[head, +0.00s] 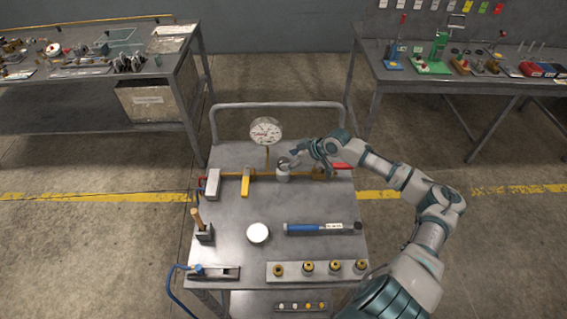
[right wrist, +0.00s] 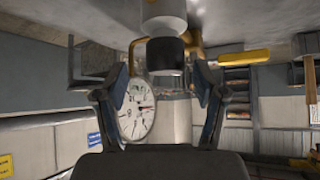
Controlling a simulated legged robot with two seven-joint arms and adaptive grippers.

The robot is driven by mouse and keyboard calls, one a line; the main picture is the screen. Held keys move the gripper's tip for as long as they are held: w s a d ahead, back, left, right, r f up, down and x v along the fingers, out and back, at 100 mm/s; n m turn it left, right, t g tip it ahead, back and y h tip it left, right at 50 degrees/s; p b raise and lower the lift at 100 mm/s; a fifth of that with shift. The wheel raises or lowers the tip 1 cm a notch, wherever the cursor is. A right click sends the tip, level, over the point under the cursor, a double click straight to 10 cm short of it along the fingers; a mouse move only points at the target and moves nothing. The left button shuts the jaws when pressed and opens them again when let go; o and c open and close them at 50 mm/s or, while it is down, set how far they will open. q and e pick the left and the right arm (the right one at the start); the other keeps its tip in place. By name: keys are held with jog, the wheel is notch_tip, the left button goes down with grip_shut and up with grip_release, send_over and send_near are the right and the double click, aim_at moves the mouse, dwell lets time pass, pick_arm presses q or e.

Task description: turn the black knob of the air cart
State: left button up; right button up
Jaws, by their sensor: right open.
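The air cart (head: 220,270) is a grey metal cart in the middle of the head view. A yellow pipe runs across its top, with a pale regulator body (head: 283,176) on it. In the right wrist view the black knob (right wrist: 166,56) caps the end of this pale body (right wrist: 164,16). My right gripper (head: 297,154) is at the regulator, coming in from the right. The wrist view shows its two fingers (right wrist: 160,86) spread apart, with the knob centred just beyond their tips. They do not appear to grip it. My left gripper is not in view.
A dial gauge (head: 266,131) stands behind the regulator, close to my right gripper. A yellow lever (head: 248,181) is left of it and a red handle (head: 341,166) right. A blue tool (head: 315,228) and a white disc (head: 258,233) lie in front. Tables stand behind on both sides.

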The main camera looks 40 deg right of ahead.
aim_at(284, 160)
jog(key=shift+w+a+f, duration=0.9)
jog(key=shift+w+a, duration=0.15)
jog(key=shift+w, duration=0.05)
jog(key=shift+d+f, duration=0.15)
jog(key=shift+d, duration=0.2)
jog(key=shift+d+f, duration=0.1)
jog(key=shift+d, duration=0.05)
jog(key=c, duration=1.1)
jog(key=shift+a+r, duration=0.2)
jog(key=shift+a, duration=0.05)
jog(key=shift+c, duration=0.2)
jog(key=shift+r, duration=0.1)
jog(key=p, duration=0.3)
jog(key=shift+d+r+m+h, duration=0.1)
jog(key=shift+r+m+h, duration=0.1)
jog(key=shift+m+h, duration=0.2)
pick_arm(q)
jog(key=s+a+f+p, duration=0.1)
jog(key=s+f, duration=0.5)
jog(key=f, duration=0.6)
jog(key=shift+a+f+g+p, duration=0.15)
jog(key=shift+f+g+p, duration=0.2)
jog(key=shift+p, duration=0.55)
pick_arm(e)
jog(key=shift+w+f+m+t+h, duration=0.1)
jog(key=shift+f+m+t+h, duration=0.05)
jog(key=shift+m+t+h, duration=0.3)
